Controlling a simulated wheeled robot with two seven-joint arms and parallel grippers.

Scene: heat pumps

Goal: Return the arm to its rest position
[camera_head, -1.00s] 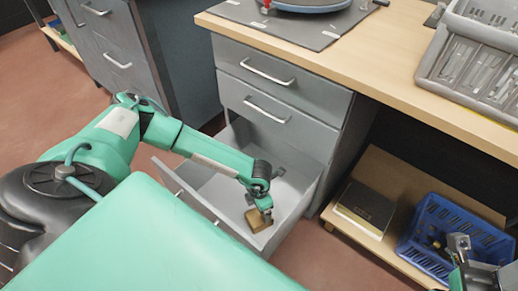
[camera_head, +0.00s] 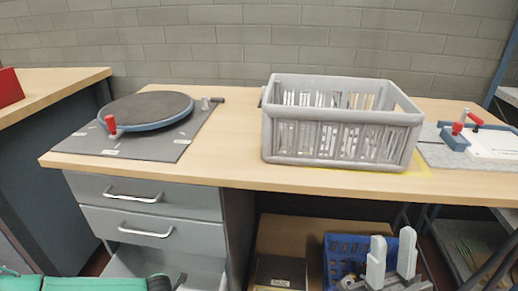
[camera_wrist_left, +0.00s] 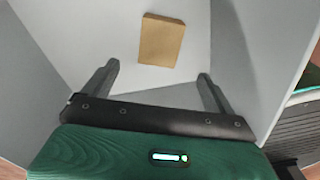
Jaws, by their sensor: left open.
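My left gripper (camera_wrist_left: 158,78) is open and empty in the left wrist view, its two dark fingers spread apart. A small brown block (camera_wrist_left: 161,40) lies on the drawer floor beyond the fingertips, apart from them. The open grey drawer (camera_head: 125,264) shows at the bottom left of the head view, with the block out of sight there. Only parts of my green left arm show at the lower left edge; its fingers are hidden. My right gripper (camera_head: 391,256) is in front of the low shelf, with its two pale fingers apart and nothing between them.
Grey drawer walls (camera_wrist_left: 245,60) rise close around my left gripper. The wooden worktop (camera_head: 235,150) carries a turntable (camera_head: 148,108) on a grey mat and a grey crate (camera_head: 340,140). A blue basket (camera_head: 345,247) and a dark box (camera_head: 281,272) sit on the shelf below.

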